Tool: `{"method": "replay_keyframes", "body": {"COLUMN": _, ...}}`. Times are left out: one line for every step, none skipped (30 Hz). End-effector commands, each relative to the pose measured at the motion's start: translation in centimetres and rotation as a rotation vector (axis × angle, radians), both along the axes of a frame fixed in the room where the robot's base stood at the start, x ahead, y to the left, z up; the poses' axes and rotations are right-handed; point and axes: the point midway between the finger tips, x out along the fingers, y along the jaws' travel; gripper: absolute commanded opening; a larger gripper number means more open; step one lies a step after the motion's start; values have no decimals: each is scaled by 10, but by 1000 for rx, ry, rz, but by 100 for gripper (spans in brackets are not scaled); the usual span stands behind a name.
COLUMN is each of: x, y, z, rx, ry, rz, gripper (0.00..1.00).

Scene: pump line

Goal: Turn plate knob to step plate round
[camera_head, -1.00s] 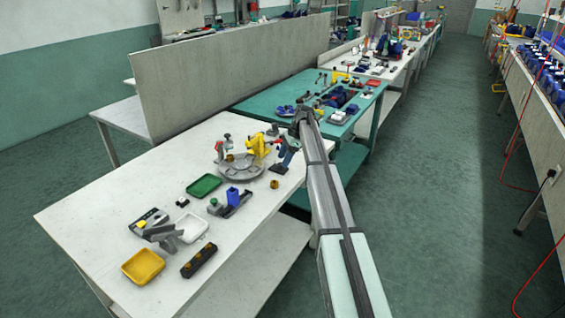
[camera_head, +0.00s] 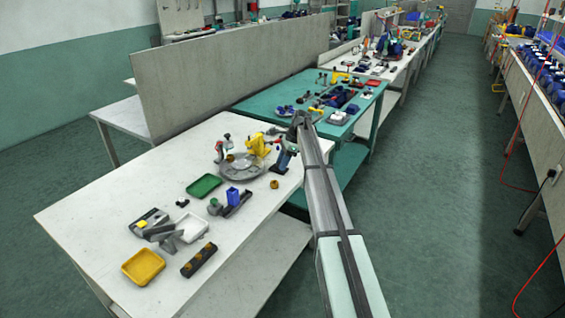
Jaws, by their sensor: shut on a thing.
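The round grey plate (camera_head: 243,169) lies on the near white bench, with a small brass-coloured piece (camera_head: 230,157) on its left part. A yellow upright unit (camera_head: 257,146) stands at its back right. My arm reaches in from the bottom right, and its wrist is just right of the yellow unit. My gripper (camera_head: 275,131) is small and partly hidden at the far end of the arm. It is shut at the plate knob, which I cannot make out clearly behind it.
A dark upright tool (camera_head: 285,155) stands right of the plate, near a loose brass piece (camera_head: 274,184). A green tray (camera_head: 204,187), white tray (camera_head: 191,229) and yellow tray (camera_head: 143,267) lie nearer. A tall grey partition (camera_head: 205,85) stands behind.

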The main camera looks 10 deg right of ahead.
Motion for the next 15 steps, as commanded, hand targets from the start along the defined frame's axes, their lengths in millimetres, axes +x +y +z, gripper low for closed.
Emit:
{"method": "replay_keyframes", "body": {"x": 0, "y": 0, "z": 0, "rx": 0, "ry": 0, "rz": 0, "gripper": 20}}
{"method": "replay_keyframes", "body": {"x": 0, "y": 0, "z": 0, "rx": 0, "ry": 0, "rz": 0, "gripper": 17}}
{"method": "replay_keyframes", "body": {"x": 0, "y": 0, "z": 0, "rx": 0, "ry": 0, "rz": 0, "gripper": 13}}
{"method": "replay_keyframes", "body": {"x": 0, "y": 0, "z": 0, "rx": 0, "ry": 0, "rz": 0, "gripper": 10}}
{"method": "replay_keyframes", "body": {"x": 0, "y": 0, "z": 0, "rx": 0, "ry": 0, "rz": 0, "gripper": 7}}
{"method": "replay_keyframes", "body": {"x": 0, "y": 0, "z": 0, "rx": 0, "ry": 0, "rz": 0, "gripper": 7}}
{"method": "replay_keyframes", "body": {"x": 0, "y": 0, "z": 0, "rx": 0, "ry": 1, "rz": 1, "gripper": 7}}
{"method": "replay_keyframes", "body": {"x": 0, "y": 0, "z": 0, "rx": 0, "ry": 0, "rz": 2, "gripper": 7}}
{"method": "replay_keyframes", "body": {"x": 0, "y": 0, "z": 0, "rx": 0, "ry": 0, "rz": 5, "gripper": 7}}
{"method": "replay_keyframes", "body": {"x": 0, "y": 0, "z": 0, "rx": 0, "ry": 1, "rz": 9, "gripper": 7}}
{"method": "replay_keyframes", "body": {"x": 0, "y": 0, "z": 0, "rx": 0, "ry": 1, "rz": 13, "gripper": 7}}
{"method": "replay_keyframes", "body": {"x": 1, "y": 0, "z": 0, "rx": 0, "ry": 1, "rz": 22, "gripper": 7}}
{"method": "replay_keyframes", "body": {"x": 1, "y": 0, "z": 0, "rx": 0, "ry": 0, "rz": 30, "gripper": 7}}
{"method": "replay_keyframes", "body": {"x": 1, "y": 0, "z": 0, "rx": 0, "ry": 0, "rz": 41, "gripper": 7}}
{"method": "replay_keyframes", "body": {"x": 1, "y": 0, "z": 0, "rx": 0, "ry": 0, "rz": 56, "gripper": 7}}
